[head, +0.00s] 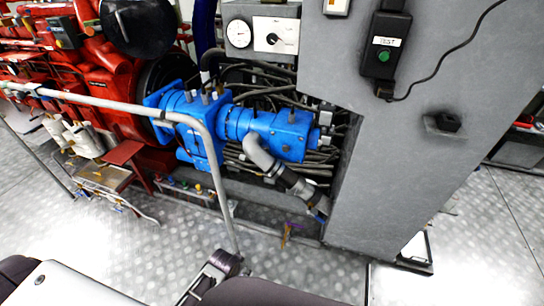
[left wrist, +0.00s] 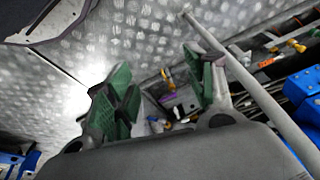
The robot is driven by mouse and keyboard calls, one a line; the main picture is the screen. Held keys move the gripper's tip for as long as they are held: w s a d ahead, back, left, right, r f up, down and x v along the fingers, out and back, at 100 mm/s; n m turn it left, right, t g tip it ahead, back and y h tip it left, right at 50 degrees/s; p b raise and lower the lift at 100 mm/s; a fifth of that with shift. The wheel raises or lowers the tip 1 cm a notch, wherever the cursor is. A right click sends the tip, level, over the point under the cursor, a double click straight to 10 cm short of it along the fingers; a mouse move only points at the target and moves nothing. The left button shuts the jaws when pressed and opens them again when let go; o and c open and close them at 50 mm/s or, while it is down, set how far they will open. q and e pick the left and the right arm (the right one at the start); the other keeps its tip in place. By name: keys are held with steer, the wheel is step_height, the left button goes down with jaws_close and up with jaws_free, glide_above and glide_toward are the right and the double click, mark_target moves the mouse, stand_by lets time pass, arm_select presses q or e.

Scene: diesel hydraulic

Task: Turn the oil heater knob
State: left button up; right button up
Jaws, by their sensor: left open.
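A white panel with a small black rotary knob (head: 272,38) is on the grey cabinet at the top of the head view. Its label is too small to read, so I cannot tell for sure that it is the oil heater knob. My left gripper (head: 222,264) is low in the head view, partly hidden by my arm and well below the panel. In the left wrist view its green-padded fingers (left wrist: 163,88) are spread apart with nothing between them. The knob is not in the left wrist view. My right gripper is not in view.
A round gauge (head: 239,33) sits left of the knob. A black TEST box with a green button (head: 384,56) hangs right on the cabinet. A grey handrail (head: 214,160) stands before the blue pump (head: 283,132) and red engine (head: 115,88). The floor in front is clear.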

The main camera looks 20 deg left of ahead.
arm_select(q)
steer(key=w+r+m+t, duration=0.6)
steer(key=w+r+m, duration=0.5)
steer(key=r, duration=1)
steer(key=w+a+r+m+t, duration=0.1)
steer(key=w+r+m+t, duration=0.6)
steer(key=r, duration=1.4)
steer(key=w+r+m+t, duration=0.6)
steer(key=w+r+m, duration=0.8)
steer(key=w+r, duration=0.5)
step_height(320, 180, up, 2)
steer(key=shift+a+r+m+h+p, duration=0.1)
steer(key=shift+a+m+h+p, duration=0.1)
steer(key=shift+m+h+p, duration=0.1)
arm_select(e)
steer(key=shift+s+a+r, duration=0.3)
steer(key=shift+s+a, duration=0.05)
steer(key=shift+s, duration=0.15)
arm_select(q)
steer(key=shift+w+r, duration=0.1)
steer(key=shift+w, duration=0.05)
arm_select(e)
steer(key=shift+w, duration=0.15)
